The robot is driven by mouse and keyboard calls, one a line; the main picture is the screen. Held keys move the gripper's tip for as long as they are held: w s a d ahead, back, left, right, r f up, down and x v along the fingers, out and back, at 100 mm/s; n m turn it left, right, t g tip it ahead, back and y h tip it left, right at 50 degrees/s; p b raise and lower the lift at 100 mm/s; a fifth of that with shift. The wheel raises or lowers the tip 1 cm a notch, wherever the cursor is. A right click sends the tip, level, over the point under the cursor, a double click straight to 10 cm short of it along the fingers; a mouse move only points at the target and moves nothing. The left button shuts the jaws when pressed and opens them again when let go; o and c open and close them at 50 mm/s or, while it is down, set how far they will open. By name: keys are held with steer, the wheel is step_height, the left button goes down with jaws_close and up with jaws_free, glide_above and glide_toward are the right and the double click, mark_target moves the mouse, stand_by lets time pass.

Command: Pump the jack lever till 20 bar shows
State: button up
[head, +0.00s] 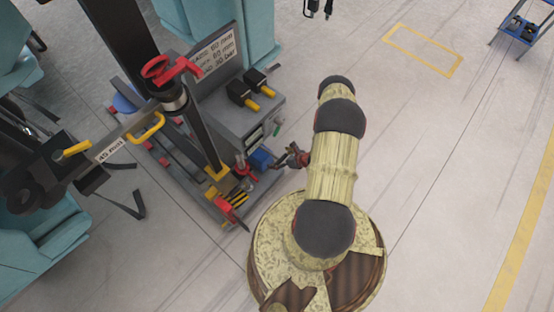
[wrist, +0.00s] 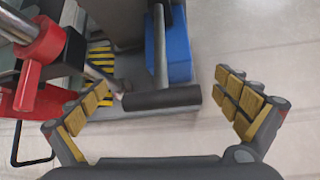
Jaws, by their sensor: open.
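In the wrist view, a grey bar, apparently the jack lever (wrist: 160,60), ends in a dark crosswise grip (wrist: 165,97). The grip lies between the spread fingers of my gripper (wrist: 162,86), which is open with yellow pads; contact cannot be told. A blue block (wrist: 179,48) sits beside the bar; it also shows in the head view (head: 262,158). My gripper (head: 294,157) is just right of that block in the head view, where the lever is too small to make out. No pressure reading is legible; small panels (head: 255,135) show on the grey cabinet.
A grey cabinet (head: 240,115) with a sign (head: 215,50) stands behind the unit. A red part on a shaft (wrist: 42,50) is close to my gripper's left finger. Yellow-black stripes (wrist: 100,62) mark the base. Open floor (head: 450,150) lies to the right.

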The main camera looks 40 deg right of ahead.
steer(key=shift+w+a+f, duration=0.1)
steer(key=shift+w+f, duration=0.35)
steer(key=c, duration=0.3)
steer(key=c, duration=0.8)
